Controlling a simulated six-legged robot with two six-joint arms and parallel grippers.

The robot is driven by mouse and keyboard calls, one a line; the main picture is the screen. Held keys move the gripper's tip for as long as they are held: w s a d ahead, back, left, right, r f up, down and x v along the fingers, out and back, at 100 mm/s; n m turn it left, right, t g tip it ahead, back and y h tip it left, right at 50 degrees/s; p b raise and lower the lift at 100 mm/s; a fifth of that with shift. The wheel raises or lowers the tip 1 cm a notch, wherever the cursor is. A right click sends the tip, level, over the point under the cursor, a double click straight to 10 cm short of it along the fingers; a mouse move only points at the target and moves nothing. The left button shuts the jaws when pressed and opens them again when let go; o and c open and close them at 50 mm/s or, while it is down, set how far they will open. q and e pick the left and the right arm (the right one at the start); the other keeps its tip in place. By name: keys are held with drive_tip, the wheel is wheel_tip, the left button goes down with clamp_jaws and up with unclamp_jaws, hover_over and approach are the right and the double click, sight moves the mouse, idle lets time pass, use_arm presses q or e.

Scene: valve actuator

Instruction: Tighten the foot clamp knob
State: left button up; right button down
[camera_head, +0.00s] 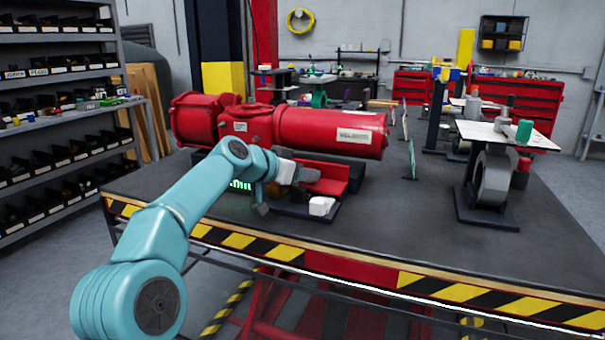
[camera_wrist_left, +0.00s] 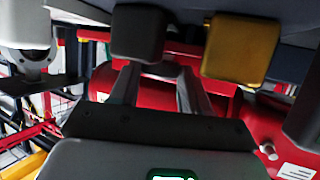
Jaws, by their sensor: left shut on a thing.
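The red valve actuator (camera_head: 330,131) lies on its side on the dark workbench. A red foot bracket (camera_head: 338,170) and a white block (camera_head: 321,206) on a dark base are in front of it. My left gripper (camera_head: 306,177) is at this foot area, in front of the actuator. It is shut on the foot clamp knob, which its fingers mostly hide. In the left wrist view, my two grey fingers (camera_wrist_left: 158,85) reach toward the red body (camera_wrist_left: 150,93). A dark block (camera_wrist_left: 138,33) and a yellow block (camera_wrist_left: 240,48) show beyond them. My right gripper is not in view.
The workbench has a yellow-black striped front edge (camera_head: 330,262). A stand with a grey wheel-like part (camera_head: 495,175) and a white plate (camera_head: 505,134) is on the right. The bench between the actuator and the stand is mostly clear. Shelves of bins (camera_head: 60,130) stand left.

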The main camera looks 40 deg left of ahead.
use_arm(q)
drive_tip(key=shift+f, duration=0.15)
drive_tip(key=o, duration=0.9)
drive_tip(key=shift+s, duration=0.1)
drive_tip(key=shift+o, duration=0.8)
drive_tip(key=v, duration=1.6)
drive_tip(key=shift+b, duration=0.35)
drive_tip(key=shift+s+a, duration=0.15)
